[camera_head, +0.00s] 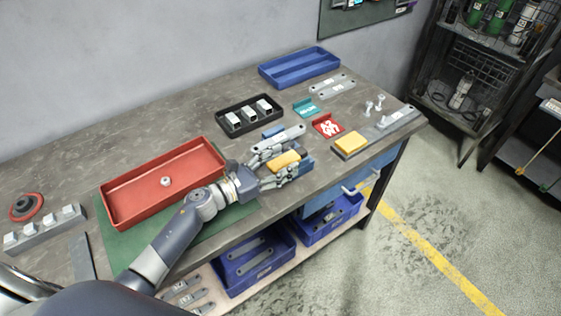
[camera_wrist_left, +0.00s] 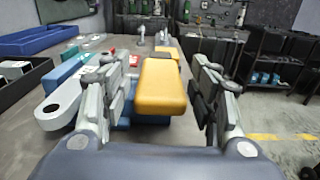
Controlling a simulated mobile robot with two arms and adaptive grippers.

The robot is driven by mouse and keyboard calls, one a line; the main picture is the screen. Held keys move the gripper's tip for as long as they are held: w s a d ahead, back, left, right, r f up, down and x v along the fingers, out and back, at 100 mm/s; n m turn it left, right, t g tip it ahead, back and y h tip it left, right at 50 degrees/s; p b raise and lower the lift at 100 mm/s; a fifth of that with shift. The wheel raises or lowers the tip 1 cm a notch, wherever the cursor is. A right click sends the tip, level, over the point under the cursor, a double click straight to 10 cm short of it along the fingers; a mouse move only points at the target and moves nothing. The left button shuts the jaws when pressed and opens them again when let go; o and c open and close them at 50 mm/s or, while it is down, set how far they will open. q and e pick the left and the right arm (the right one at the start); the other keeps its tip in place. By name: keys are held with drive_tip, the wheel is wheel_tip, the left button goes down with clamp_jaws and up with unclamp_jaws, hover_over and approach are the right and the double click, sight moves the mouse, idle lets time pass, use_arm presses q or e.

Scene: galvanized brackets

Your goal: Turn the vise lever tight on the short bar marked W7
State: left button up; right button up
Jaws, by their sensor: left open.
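My left gripper (camera_head: 285,163) is open, with its fingers on either side of a yellow block-shaped grip (camera_wrist_left: 161,88). I see a gap between grip and fingers in the left wrist view. The grip sits over a blue vise (camera_head: 306,161), partly hidden by my fingers; I take the grip to be its lever. A grey bar (camera_head: 287,136) with a hole at its end lies beside the grip at the vise, and shows left of my fingers in the left wrist view (camera_wrist_left: 57,106). I cannot read a W7 mark on it. My right gripper is not in view.
A red tray (camera_head: 112,204) lies left of my forearm. Behind the vise are a black tray (camera_head: 224,128) with white-topped blocks and a blue tray (camera_head: 297,69). A red holder (camera_head: 326,125), a teal holder (camera_head: 305,107) and a second yellow block (camera_head: 350,144) are to the right.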

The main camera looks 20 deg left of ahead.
use_arm(q)
clamp_jaws()
